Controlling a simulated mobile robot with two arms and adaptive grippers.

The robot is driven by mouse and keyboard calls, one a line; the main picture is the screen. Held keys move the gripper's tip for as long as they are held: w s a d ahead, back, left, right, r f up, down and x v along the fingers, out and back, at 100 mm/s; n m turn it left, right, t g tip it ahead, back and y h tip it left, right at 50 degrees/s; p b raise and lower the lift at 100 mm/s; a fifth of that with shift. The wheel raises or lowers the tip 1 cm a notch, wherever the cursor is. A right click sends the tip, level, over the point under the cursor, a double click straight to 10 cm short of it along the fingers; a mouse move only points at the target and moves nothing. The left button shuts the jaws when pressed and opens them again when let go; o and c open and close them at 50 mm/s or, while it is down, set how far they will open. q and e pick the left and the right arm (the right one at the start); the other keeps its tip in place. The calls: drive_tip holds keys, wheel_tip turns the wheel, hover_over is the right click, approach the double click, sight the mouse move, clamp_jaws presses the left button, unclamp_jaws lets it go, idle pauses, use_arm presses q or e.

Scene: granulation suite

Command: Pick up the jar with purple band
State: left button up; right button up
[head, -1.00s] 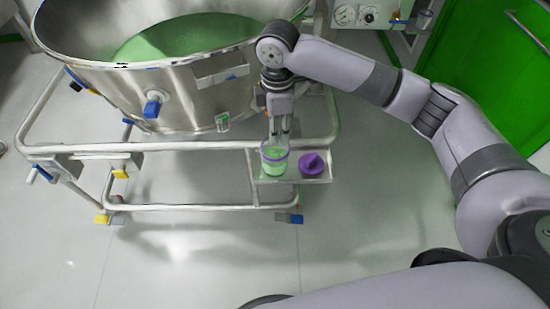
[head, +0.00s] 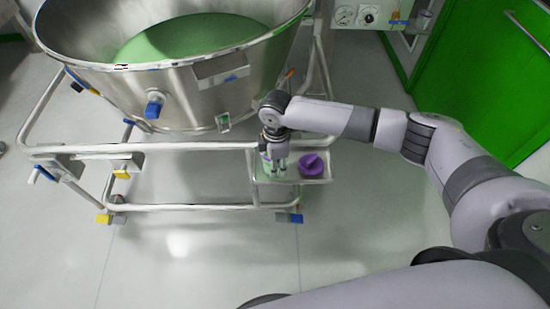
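The jar (head: 265,169) with green contents stands upright on a small side shelf (head: 322,180) of the metal frame. It is mostly hidden behind my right gripper, and its purple band can hardly be made out now. My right gripper (head: 276,173) points down at the jar from above. Its fingers are apart and low over the jar; contact with the jar's sides cannot be made out. A purple lid-like piece with a raised knob (head: 312,165) lies on the same shelf, just right of the jar. My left gripper is not in view.
A large steel bowl (head: 190,85) with green powder stands behind and left of the shelf. Its tubular frame (head: 200,146) runs beside the shelf. A gauge panel (head: 365,15) and a green door (head: 480,80) are at upper right. The floor in front is clear.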

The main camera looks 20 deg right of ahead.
drive_tip(key=shift+f, duration=0.55)
drive_tip(key=shift+c, duration=0.2)
clamp_jaws()
idle(0.6)
